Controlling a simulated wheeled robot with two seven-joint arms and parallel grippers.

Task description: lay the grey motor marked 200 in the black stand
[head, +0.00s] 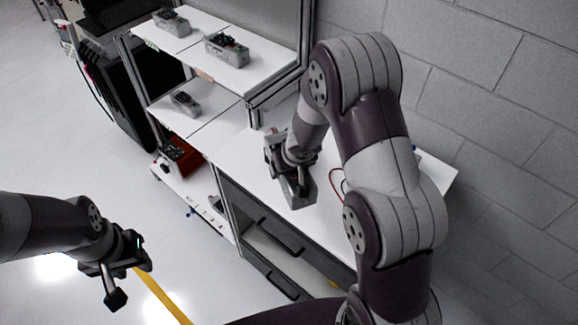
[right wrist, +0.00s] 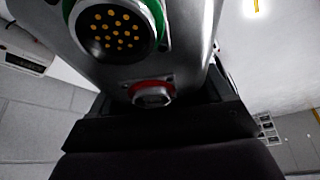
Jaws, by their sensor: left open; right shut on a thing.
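My right gripper (head: 290,172) is shut on a grey motor (head: 298,192) above the white worktop. In the right wrist view the motor (right wrist: 190,62) fills the top, with a round multi-pin connector ringed in green and a smaller one ringed in red. The black gripper parts (right wrist: 160,125) lie right below it. No marking 200 is readable. My left gripper (head: 122,272) is open and empty, over the floor at the lower left. I cannot make out the black stand for certain; my right arm hides part of the worktop.
Grey units sit on the upper shelf (head: 270,75), one at the far left (head: 172,22) and one nearer (head: 227,48). Another grey unit (head: 186,102) lies on the lower shelf. A red box (head: 178,158) stands below. A red cable (head: 337,183) lies on the worktop (head: 245,160).

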